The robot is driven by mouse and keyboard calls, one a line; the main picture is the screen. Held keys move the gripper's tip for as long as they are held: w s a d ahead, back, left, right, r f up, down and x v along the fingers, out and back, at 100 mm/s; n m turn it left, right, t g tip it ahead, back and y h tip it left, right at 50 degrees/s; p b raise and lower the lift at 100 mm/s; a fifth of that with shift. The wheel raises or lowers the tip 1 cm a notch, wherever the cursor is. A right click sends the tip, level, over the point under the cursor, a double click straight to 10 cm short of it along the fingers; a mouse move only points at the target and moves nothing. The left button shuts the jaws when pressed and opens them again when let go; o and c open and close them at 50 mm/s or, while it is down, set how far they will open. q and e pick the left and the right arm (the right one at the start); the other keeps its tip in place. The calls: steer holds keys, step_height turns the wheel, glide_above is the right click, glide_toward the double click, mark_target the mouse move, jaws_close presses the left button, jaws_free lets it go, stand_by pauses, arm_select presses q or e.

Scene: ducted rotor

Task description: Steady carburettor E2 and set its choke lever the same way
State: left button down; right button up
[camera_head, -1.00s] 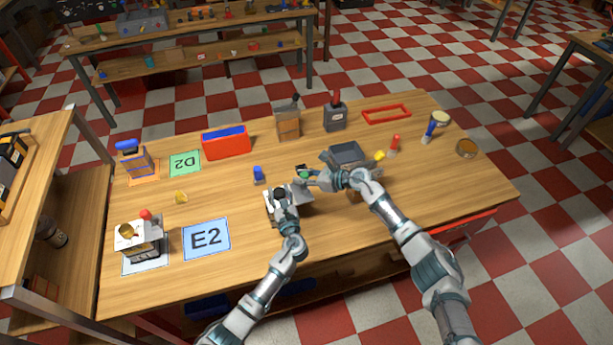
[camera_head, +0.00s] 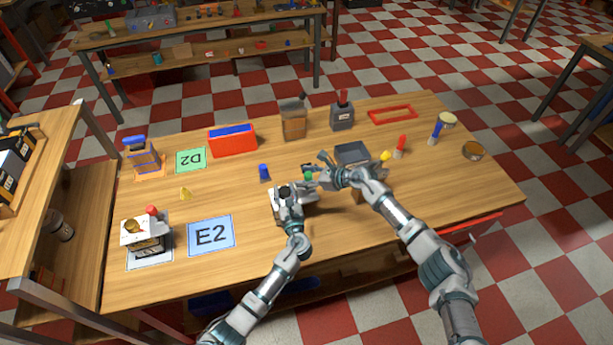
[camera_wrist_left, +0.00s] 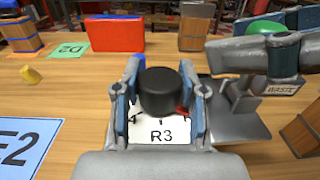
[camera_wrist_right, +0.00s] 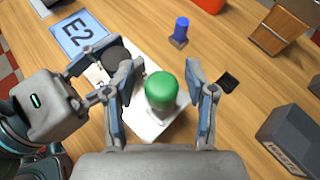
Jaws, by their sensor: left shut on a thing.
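A white carburettor (camera_head: 148,243) with a red ball-topped lever (camera_head: 151,211) and a brass-coloured top stands on a pale mat left of the E2 card (camera_head: 211,235). Both grippers are away from it, at a unit (camera_wrist_left: 160,132) marked R3. My left gripper (camera_head: 285,190) is shut on that unit's black round knob (camera_wrist_left: 161,92), also visible in the right wrist view (camera_wrist_right: 112,60). My right gripper (camera_wrist_right: 163,105) is open, its fingers on either side of a green rounded knob (camera_wrist_right: 161,88), with a gap visible on the right side. Its contact on the left is unclear.
A grey bin marked WASTE (camera_wrist_right: 290,138) stands right of the unit. A blue peg (camera_head: 264,173) stands behind it. A red box (camera_head: 232,141), the D2 card (camera_head: 191,160) and a blue-topped unit (camera_head: 140,157) are at the back left. Table space in front is clear.

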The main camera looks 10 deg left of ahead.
steer(key=v, duration=1.2)
steer(key=shift+w+f, duration=0.1)
steer(key=shift+f, duration=0.05)
arm_select(q)
steer(key=c, duration=0.6)
jaws_free()
